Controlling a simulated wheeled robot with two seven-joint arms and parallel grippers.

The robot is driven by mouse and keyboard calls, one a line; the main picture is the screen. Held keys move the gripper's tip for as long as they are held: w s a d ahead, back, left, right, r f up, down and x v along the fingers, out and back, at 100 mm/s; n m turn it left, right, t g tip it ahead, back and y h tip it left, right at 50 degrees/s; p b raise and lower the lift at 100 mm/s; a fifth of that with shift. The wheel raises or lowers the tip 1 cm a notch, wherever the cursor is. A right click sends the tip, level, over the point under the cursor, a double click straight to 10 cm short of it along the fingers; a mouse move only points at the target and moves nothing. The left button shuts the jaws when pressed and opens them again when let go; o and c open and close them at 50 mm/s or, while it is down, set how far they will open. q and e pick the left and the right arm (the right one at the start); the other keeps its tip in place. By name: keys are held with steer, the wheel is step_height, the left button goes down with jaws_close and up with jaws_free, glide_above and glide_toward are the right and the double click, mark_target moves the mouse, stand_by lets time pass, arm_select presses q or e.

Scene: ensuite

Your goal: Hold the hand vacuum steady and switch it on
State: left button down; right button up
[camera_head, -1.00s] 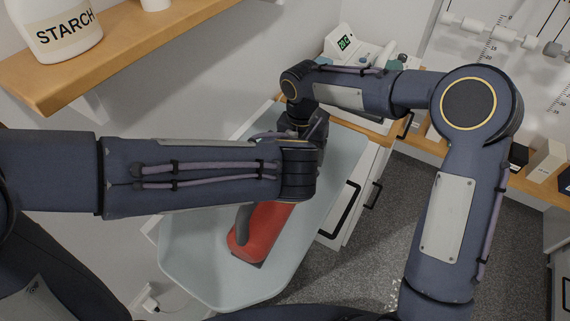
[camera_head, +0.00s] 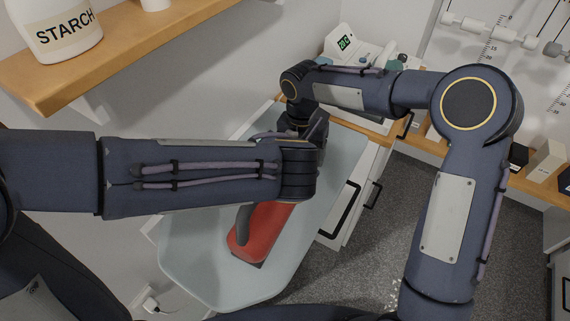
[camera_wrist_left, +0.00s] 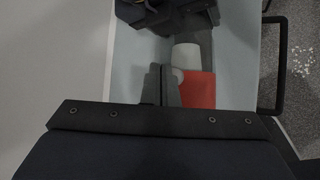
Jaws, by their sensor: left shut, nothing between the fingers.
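The red hand vacuum (camera_head: 262,232) with a dark grey handle lies on the pale blue-grey board (camera_head: 200,270). My left forearm and wrist cover its far part in the head view. In the left wrist view its red body (camera_wrist_left: 198,90) and a pale grey part (camera_wrist_left: 187,57) show. My left gripper (camera_wrist_left: 163,84) is shut and empty, close beside the vacuum; whether it touches is unclear. My right gripper (camera_head: 308,128) reaches down at the vacuum's far end, largely hidden behind my left wrist. Its fingertips and any grip on the vacuum are not visible. The switch is not distinguishable.
A wooden shelf (camera_head: 130,50) with a white starch bottle (camera_head: 62,28) hangs at upper left. A white device with a green display (camera_head: 345,43) stands behind the board. A white drawer unit with dark handles (camera_head: 345,208) is at the board's right. Grey floor lies beyond.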

arm_select(q)
steer(key=shift+f, duration=0.2)
steer(key=shift+f, duration=0.35)
steer(key=shift+s+a+f, duration=0.1)
steer(key=shift+f, duration=0.85)
stand_by(0.9)
steer(key=shift+a+r, duration=0.35)
stand_by(0.3)
steer(key=r, duration=0.4)
steer(key=shift+w+a+r, duration=0.1)
steer(key=shift+w+r, duration=0.1)
steer(key=shift+w, duration=0.05)
steer(key=shift+r, duration=0.65)
stand_by(1.6)
